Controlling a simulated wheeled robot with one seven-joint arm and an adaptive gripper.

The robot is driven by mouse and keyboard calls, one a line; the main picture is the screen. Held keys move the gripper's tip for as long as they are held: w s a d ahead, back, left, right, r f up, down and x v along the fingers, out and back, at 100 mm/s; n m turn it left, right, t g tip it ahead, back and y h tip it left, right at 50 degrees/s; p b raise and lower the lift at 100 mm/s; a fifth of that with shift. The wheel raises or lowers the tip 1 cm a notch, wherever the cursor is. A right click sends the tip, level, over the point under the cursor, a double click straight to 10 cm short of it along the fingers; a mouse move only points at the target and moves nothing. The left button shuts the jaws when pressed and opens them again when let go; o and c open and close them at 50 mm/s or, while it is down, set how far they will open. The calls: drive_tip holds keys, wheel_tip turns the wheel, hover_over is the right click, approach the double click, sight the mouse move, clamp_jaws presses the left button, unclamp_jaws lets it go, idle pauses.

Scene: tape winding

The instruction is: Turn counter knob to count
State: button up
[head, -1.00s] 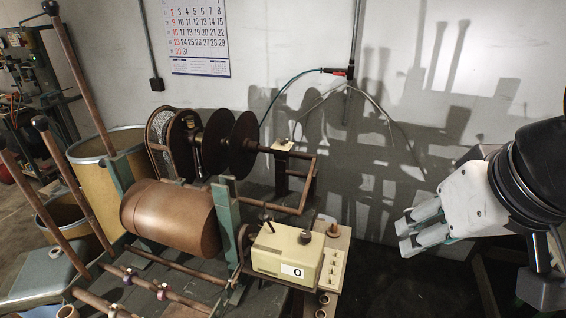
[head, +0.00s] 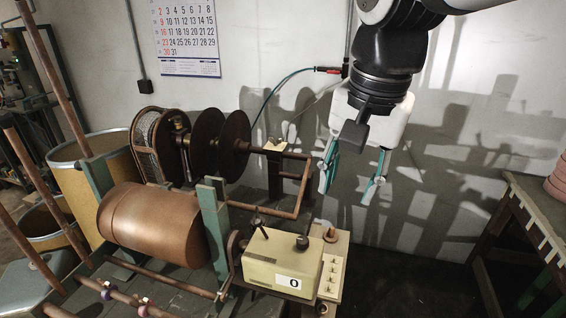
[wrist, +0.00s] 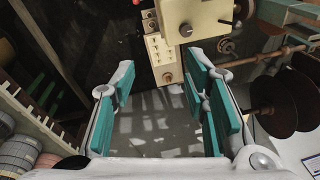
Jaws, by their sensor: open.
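The cream counter box (head: 284,262) stands on the machine at the lower middle of the head view, with a "0" on its front window (head: 294,283). A dark round knob (head: 303,241) sits on its top right, and a thin dark post (head: 257,222) rises at its top left. My gripper (head: 348,190) hangs above and behind the box, fingers pointing down, open and empty, apart from the counter.
A switch panel (head: 334,270) with a brown knob (head: 330,234) adjoins the counter on the right. A copper-brown drum (head: 153,222) and dark discs (head: 221,142) stand left. A crank bar (head: 290,155) lies near my gripper.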

sight(303, 240)
drive_tip(key=w+a+f+m+g+b, duration=0.2)
drive_tip(key=w+a+f+m, duration=0.1)
drive_tip(key=w+a, duration=0.25)
wheel_tip(303, 240, down, 14)
drive_tip(key=shift+w+d+f, duration=0.1)
idle(0.3)
drive_tip(key=shift+c, duration=0.5)
clamp_jaws()
